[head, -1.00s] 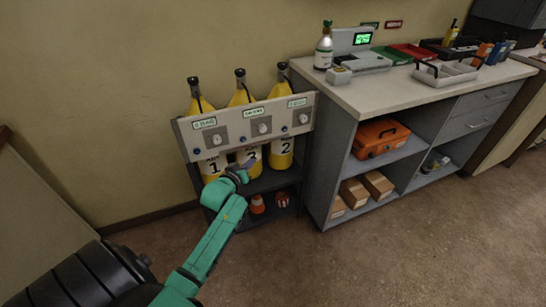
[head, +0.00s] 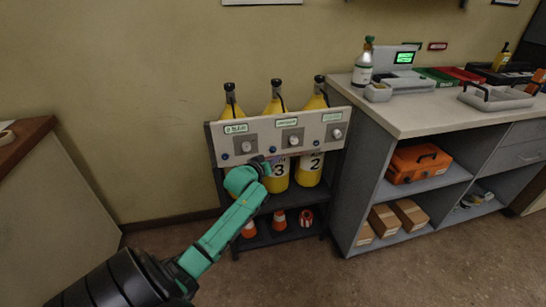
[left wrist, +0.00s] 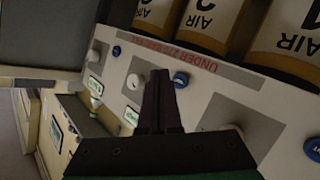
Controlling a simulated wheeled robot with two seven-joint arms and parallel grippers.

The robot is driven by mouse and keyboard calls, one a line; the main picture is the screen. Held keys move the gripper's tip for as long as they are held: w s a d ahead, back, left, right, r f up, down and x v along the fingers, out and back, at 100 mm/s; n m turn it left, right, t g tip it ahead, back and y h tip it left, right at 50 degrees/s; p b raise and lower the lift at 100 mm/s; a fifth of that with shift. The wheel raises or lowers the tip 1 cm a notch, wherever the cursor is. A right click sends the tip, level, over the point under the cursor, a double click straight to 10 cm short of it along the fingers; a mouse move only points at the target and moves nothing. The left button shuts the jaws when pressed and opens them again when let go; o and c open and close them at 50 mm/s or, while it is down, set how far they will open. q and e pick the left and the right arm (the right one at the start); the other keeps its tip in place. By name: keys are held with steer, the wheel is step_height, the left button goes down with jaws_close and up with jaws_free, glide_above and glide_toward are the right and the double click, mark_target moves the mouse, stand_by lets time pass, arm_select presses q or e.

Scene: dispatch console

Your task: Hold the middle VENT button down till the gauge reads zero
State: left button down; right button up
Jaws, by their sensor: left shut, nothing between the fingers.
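The pale panel (head: 262,141) carries three green-lit displays, three white knobs and blue buttons. The middle display (head: 287,122) is too small to read. My left gripper (head: 267,163) is at the panel's lower edge, below and left of the middle knob (head: 293,140). In the left wrist view its fingers (left wrist: 157,76) are shut and empty, right beside the middle blue button (left wrist: 181,79). The button shows uncovered there; I cannot tell whether the fingertips touch the panel. The other blue buttons, one (left wrist: 117,50) and another (left wrist: 312,149), are clear of the fingers. My right gripper is not in view.
Yellow air cylinders (head: 310,170) stand behind the panel in a dark rack.

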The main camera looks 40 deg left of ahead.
mark_target(273, 150)
arm_select(q)
steer(key=shift+w+a+r, duration=0.1)
steer(key=shift+w+a, duration=0.4)
steer(key=shift+a, duration=0.3)
stand_by(1.3)
steer(key=shift+w+a, duration=0.25)
steer(key=shift+a, duration=0.1)
steer(key=shift+w+a, duration=0.2)
steer(key=shift+a, duration=0.15)
stand_by(1.6)
